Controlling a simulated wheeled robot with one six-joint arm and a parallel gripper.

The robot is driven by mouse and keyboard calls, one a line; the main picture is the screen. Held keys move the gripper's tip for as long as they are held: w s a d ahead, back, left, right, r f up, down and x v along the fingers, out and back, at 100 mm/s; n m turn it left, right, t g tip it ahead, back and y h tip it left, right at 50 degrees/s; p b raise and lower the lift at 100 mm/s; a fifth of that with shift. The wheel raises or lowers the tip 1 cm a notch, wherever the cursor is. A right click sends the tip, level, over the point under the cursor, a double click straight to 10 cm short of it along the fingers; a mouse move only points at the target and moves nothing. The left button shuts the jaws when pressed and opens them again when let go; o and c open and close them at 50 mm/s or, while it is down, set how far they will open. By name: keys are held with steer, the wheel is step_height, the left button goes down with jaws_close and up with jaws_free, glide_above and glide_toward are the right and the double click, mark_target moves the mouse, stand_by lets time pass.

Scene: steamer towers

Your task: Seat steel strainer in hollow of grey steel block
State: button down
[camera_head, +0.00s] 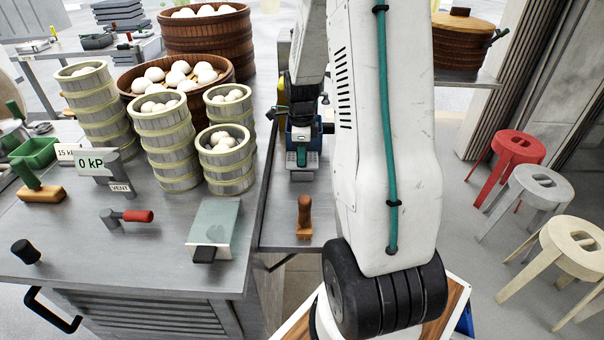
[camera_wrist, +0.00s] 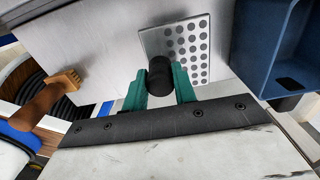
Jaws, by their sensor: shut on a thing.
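The steel strainer (camera_wrist: 178,30) is a flat pale plate with rows of round holes and a black round knob (camera_wrist: 160,76), in the wrist view. My gripper (camera_wrist: 160,88) has green fingers closed on both sides of this knob. The plate lies beyond the fingers, over or on a grey metal surface; I cannot tell whether it touches. In the head view my gripper (camera_head: 301,156) is low over the narrow side table, partly hidden by my arm. I cannot surely make out the grey steel block or its hollow in either view.
A blue open box (camera_wrist: 268,70) stands close to the right of the strainer in the wrist view. A wooden-handled brush (camera_head: 304,217) lies nearer on the side table. Steamer towers (camera_head: 166,145) and a glass-topped device (camera_head: 213,225) stand on the left counter. Stools (camera_head: 507,160) stand right.

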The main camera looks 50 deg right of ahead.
steer(key=shift+f, duration=0.55)
stand_by(0.4)
steer(key=c, duration=1)
jaws_free()
steer(key=shift+c, duration=0.2)
steer(key=shift+r, duration=3.95)
